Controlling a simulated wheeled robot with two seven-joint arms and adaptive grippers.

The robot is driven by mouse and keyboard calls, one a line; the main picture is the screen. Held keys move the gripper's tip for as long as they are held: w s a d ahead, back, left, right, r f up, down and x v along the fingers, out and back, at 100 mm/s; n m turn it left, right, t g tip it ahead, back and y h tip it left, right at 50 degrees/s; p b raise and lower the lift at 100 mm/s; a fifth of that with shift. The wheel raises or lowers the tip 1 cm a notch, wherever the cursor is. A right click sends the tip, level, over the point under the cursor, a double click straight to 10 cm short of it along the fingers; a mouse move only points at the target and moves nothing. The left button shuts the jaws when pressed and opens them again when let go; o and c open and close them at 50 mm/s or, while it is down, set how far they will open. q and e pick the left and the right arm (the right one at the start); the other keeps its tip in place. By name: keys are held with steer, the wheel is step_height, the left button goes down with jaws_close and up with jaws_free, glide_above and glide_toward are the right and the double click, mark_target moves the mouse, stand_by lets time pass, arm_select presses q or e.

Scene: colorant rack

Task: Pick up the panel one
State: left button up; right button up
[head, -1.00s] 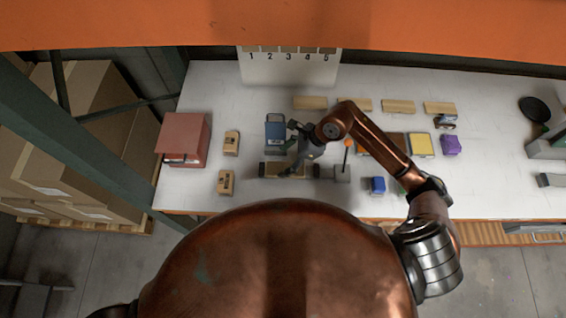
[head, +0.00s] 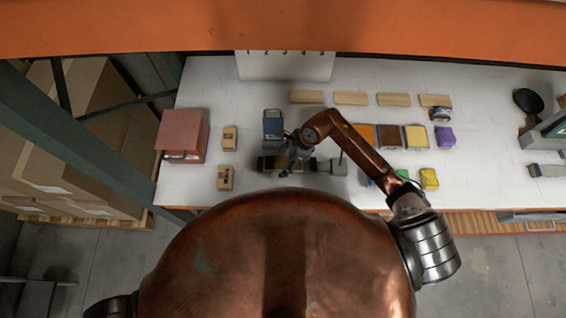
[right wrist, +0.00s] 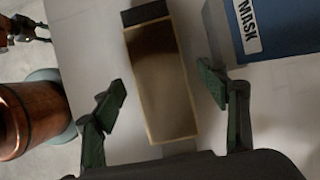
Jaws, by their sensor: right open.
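A flat brown panel with pale wooden edges and a dark end (right wrist: 160,80) lies on the white table in the right wrist view. In the head view it lies near the table's front edge (head: 268,163), partly covered by my right gripper. My right gripper (right wrist: 168,92) is open and empty, with one green-padded finger on each side of the panel and gaps visible beside it. It also shows in the head view (head: 290,158). A dark claw, apparently my left gripper (right wrist: 30,30), shows small at the top left of the right wrist view; its jaws are unclear.
A blue box labelled MASK (right wrist: 280,28) stands right of the panel; it also shows in the head view (head: 272,126). A grey block (head: 335,166) is right of the panel. A red box (head: 182,134), wooden blocks (head: 229,138) and a yellow panel (head: 415,136) are farther off.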

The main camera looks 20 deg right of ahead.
steer(key=c, duration=1.3)
steer(key=shift+o, duration=0.2)
steer(key=shift+r, duration=0.1)
